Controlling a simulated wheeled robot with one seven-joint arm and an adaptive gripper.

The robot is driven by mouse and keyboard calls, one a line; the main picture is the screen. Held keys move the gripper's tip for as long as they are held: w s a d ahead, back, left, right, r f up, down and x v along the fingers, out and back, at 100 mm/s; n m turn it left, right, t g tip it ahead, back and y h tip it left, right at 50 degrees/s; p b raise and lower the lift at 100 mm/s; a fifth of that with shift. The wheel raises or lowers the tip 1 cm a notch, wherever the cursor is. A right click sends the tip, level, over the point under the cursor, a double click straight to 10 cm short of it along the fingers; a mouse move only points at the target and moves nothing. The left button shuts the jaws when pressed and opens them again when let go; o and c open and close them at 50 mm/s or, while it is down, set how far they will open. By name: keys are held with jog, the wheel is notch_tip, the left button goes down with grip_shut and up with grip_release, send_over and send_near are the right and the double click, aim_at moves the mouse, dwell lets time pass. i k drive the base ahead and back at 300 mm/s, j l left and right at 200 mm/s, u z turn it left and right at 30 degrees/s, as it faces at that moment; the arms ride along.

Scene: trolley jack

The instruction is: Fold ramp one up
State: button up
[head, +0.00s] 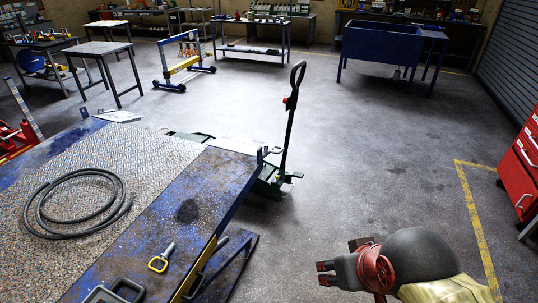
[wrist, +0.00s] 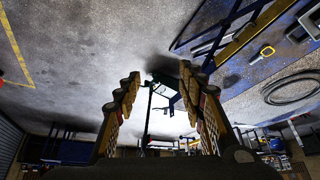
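A blue platform (head: 187,211) with a worn tread-plate top fills the left of the head view. A pale flap (head: 236,145) lies at its far end, roughly level with the top; I cannot tell for sure whether this is ramp one. The platform also shows in the wrist view (wrist: 245,75), upside down. A green trolley jack (head: 268,184) with a tall black handle (head: 290,115) stands at that far end. My gripper (head: 340,262) is low at the right front, clear of the platform. In the wrist view its fingers (wrist: 160,88) are apart with nothing between them.
A coiled hose (head: 80,205) and a yellow-handled tool (head: 161,260) lie on the platform. A red cabinet (head: 522,165) stands at the right edge. Benches and a blue tub (head: 382,45) stand at the back. The floor (head: 375,155) between is clear.

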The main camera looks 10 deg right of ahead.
aim_at(244, 146)
jog(key=i+l+u, duration=0.1)
jog(key=i+l, duration=0.25)
jog(key=i+l+u, duration=0.1)
jog(key=i+l, duration=0.25)
jog(key=i+l+u, duration=0.15)
jog(key=i+l, duration=0.25)
jog(key=i+l+u, duration=0.1)
jog(key=i+l, duration=0.25)
jog(key=i+l+u, duration=0.1)
jog(key=i+l, duration=0.2)
jog(key=l, duration=0.2)
jog(key=i+l+u, duration=0.1)
jog(key=i+l, duration=0.2)
jog(key=l, duration=0.2)
jog(key=i+l+u, duration=0.1)
jog(key=i+l, duration=0.2)
jog(key=l, duration=0.2)
jog(key=i+l+u, duration=0.15)
jog(key=l, duration=0.35)
jog(key=i, duration=0.1)
